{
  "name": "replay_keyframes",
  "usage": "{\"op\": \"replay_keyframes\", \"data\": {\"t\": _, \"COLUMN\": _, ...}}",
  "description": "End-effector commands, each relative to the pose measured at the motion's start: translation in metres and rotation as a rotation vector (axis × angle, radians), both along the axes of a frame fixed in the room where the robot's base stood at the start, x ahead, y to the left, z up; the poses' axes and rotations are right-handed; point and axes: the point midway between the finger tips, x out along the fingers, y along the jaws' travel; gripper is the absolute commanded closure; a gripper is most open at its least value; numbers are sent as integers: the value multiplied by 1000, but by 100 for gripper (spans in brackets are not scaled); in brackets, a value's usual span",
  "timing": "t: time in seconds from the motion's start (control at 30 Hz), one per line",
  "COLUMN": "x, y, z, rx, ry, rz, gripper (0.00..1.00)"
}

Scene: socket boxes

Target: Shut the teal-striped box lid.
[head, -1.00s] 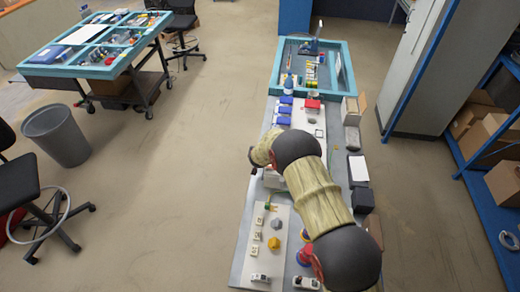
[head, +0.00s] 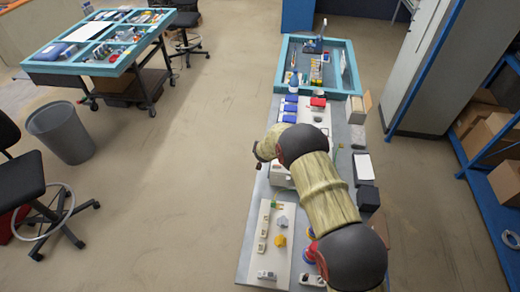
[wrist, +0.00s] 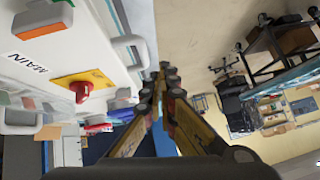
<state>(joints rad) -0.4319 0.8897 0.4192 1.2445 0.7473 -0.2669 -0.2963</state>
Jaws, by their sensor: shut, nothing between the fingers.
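My gripper (wrist: 166,82) is shut and empty in the wrist view, its fingertips pointing up the picture beside a white panel box (wrist: 75,60). The box is marked MAIN and carries a red knob on a yellow plate (wrist: 85,90). White socket boxes stick out of it; one has an orange stripe (wrist: 40,28). Another white box (wrist: 22,120) at the left edge has a greenish patch near it. I cannot tell which box is teal-striped or how its lid stands. In the head view my arm hides much of the bench middle and the fingers are not clear.
The long grey bench (head: 243,262) carries a white board (head: 265,270) with small switches and a yellow knob. Blue-lidded boxes (head: 290,108) and a teal-framed tray (head: 277,80) lie farther back. Open floor (head: 180,190) lies left of the bench.

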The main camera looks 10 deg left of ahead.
Motion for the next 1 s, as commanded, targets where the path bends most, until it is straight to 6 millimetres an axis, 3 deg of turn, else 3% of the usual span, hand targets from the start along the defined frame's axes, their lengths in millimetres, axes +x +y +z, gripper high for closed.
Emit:
{"op": "replay_keyframes", "data": {"t": 0.03, "x": 2, "y": -6, "z": 13, "rx": 1, "ry": -1, "rz": -2, "gripper": 100}}
{"op": "replay_keyframes", "data": {"t": 0.6, "x": -61, "y": 9, "z": 68, "rx": 1, "ry": 0, "rz": 0, "gripper": 100}}
{"op": "replay_keyframes", "data": {"t": 1.0, "x": -71, "y": 10, "z": 75, "rx": 7, "ry": 5, "rz": -6, "gripper": 100}}
